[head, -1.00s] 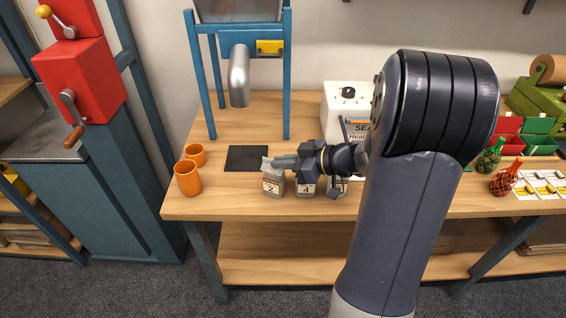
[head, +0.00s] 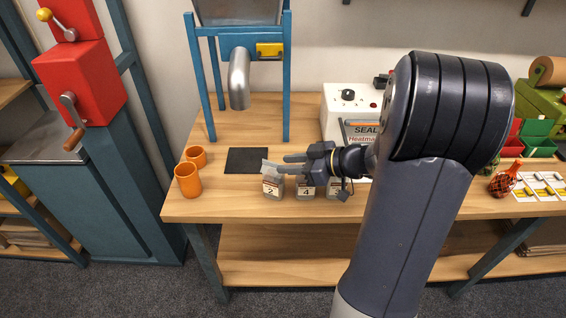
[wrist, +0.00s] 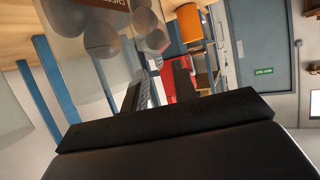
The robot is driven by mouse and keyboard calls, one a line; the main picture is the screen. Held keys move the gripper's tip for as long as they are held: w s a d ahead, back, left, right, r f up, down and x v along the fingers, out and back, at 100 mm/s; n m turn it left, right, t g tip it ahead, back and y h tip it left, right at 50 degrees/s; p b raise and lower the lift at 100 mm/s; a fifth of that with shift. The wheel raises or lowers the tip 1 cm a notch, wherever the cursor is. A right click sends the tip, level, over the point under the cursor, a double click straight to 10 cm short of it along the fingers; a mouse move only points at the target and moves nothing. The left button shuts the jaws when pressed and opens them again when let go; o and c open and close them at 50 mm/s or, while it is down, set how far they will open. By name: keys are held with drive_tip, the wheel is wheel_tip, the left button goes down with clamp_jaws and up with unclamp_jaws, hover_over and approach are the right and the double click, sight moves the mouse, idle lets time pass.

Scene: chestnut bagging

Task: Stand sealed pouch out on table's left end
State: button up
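A small clear pouch labelled 2 (head: 273,188) stands upright near the table's front edge, at the left of a short row. Beside it stands a pouch labelled 4 (head: 306,193), and a third (head: 334,190) is partly hidden by my gripper. My gripper (head: 288,164) points left above the row; its two fingers are apart with nothing visible between them. In the wrist view the fingers (wrist: 162,92) also stand apart, and a see-through pouch with round contents and a brown label (wrist: 112,12) is close beside them, outside the gap.
Two orange cups (head: 188,180) stand on the left end of the table (head: 225,208). A black mat (head: 247,160) lies under the metal spout (head: 239,80) of the blue frame. A white sealer (head: 342,105) stands behind my arm. Some bare wood lies between cups and pouches.

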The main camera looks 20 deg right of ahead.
drive_tip(key=v, duration=0.9)
drive_tip(key=shift+s+d+r+b, duration=0.15)
drive_tip(key=shift+s+d+b, duration=0.1)
drive_tip(key=shift+b, duration=0.1)
